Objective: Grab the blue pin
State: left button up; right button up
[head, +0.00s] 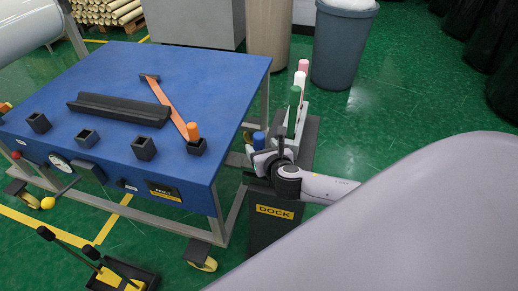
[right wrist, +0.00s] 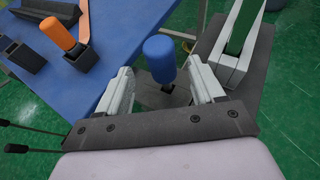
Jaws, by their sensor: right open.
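The blue pin (head: 258,140) stands upright at the near end of the dark dock (head: 262,228), beside the blue table's right corner. In the right wrist view the blue pin (right wrist: 160,58) has a rounded blue top and a dark lower part in a grey holder. My right gripper (head: 265,158) is at the pin. In the right wrist view, its open fingers (right wrist: 160,74) are on either side of the pin, with a gap on each side. The pin's base is partly hidden by the gripper body. My left gripper is not in view.
An orange pin (head: 193,131) stands in a black cup on the blue table (head: 215,75). A grey bin (head: 341,50) stands behind; green floor lies right.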

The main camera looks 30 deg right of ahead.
jog(key=shift+b+x, duration=0.65)
jog(key=shift+x, duration=2.7)
jog(key=shift+s+f, duration=0.15)
jog(key=shift+f, duration=0.05)
jog(key=c, duration=1.1)
jog(key=shift+d, duration=0.1)
jog(key=shift+c, duration=0.6)
jog(key=shift+r, duration=0.2)
